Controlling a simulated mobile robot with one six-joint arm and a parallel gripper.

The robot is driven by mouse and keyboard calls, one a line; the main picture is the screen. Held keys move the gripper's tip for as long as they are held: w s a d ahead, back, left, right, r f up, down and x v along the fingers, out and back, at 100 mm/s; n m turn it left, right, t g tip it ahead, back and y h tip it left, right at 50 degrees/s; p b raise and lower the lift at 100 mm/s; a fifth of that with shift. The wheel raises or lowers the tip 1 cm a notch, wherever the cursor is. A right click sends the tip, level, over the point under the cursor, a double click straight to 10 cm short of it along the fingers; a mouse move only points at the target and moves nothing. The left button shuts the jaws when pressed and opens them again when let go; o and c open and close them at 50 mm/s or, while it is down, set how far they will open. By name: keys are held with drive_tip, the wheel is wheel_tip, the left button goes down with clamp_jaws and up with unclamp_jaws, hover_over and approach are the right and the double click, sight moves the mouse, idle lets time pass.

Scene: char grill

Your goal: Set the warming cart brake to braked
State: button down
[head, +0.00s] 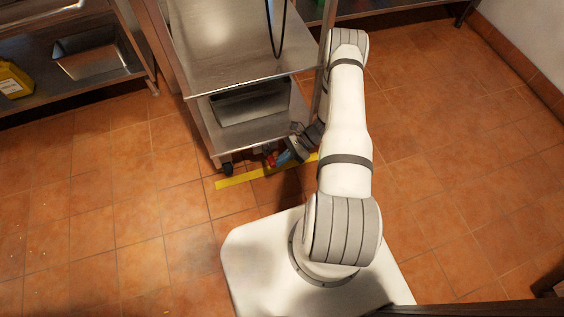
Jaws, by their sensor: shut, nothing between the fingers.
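The steel warming cart (235,70) stands ahead of my base, with a flat top and a lower shelf. A dark caster (226,168) shows under its near left corner. My gripper (279,158) is low at the cart's near bottom edge, right of that caster, and is shut with nothing held. Small red and blue parts show at the gripper's tip. I cannot tell which of them belong to the brake, or whether the gripper touches it. The brake's position is too small and covered to read. My arm hides the cart's near right corner.
A yellow floor strip (236,181) runs along the cart's front. A metal pan (250,104) sits on the cart's lower shelf. A steel shelf unit with another pan (90,55) and a yellow container (14,80) is at the left. Tiled floor is clear left and right.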

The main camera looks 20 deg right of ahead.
drive_tip(key=shift+w+r, duration=0.2)
drive_tip(key=shift+r, duration=0.3)
idle(0.4)
wheel_tip(320, 180, down, 4)
drive_tip(key=s+b, duration=0.2)
drive_tip(key=b, duration=0.1)
drive_tip(key=w+p+v, duration=0.1)
drive_tip(key=p+v, duration=0.2)
drive_tip(key=v, duration=0.7)
drive_tip(key=shift+d, duration=0.4)
drive_tip(key=shift+w, duration=0.1)
